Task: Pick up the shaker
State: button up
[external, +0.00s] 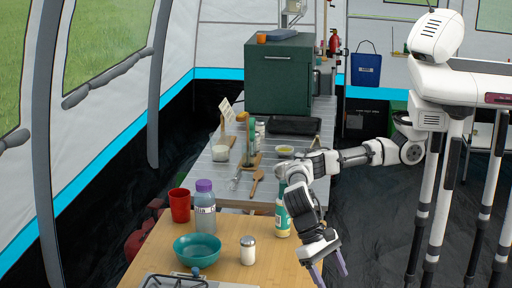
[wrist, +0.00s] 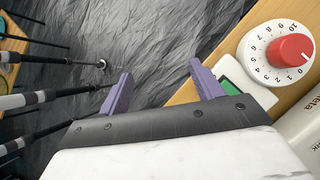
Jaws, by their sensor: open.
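The shaker (external: 247,250), a small pale jar with a grey top, stands upright on the wooden table (external: 225,262) in the external view. It is to the right of the teal bowl (external: 197,250). My gripper (external: 331,274) is open and empty, pointing down to the right of the shaker, off the table's right side in the picture. In the wrist view its two purple fingers (wrist: 162,82) are spread apart over dark floor. The shaker does not show in the wrist view.
A bottle with a green label (external: 282,212), a purple-capped bottle (external: 204,208) and a red cup (external: 180,205) stand behind the shaker. A stove (external: 175,281) is at the front. The wrist view shows a red-and-white numbered dial (wrist: 280,55) by the wooden edge.

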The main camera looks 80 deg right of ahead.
jog(key=w+d+r+t+h, duration=0.1)
jog(key=w+d+r+t, duration=0.15)
jog(key=w, duration=0.45)
jog(key=w+d+r+t, duration=0.1)
jog(key=w+d, duration=0.3)
jog(key=w, duration=0.4)
notch_tip(320, 180, up, 5)
jog(key=m+t+h+b, duration=0.1)
jog(key=t+h, duration=0.1)
send_over(248, 249)
jog(key=d, duration=0.1)
jog(key=shift+d+r, duration=0.1)
jog(key=shift+r, duration=0.1)
jog(key=shift+w+d, duration=0.3)
jog(key=shift+d, duration=0.05)
notch_tip(248, 249, down, 7)
jog(key=shift+f, duration=0.1)
jog(key=shift+s+d+f+p, duration=0.1)
jog(key=shift+f+p, duration=0.8)
jog(key=shift+f, duration=2.2)
jog(key=c, duration=1.2)
jog(key=shift+r, duration=0.15)
notch_tip(248, 249, up, 20)
jog(key=b, duration=0.1)
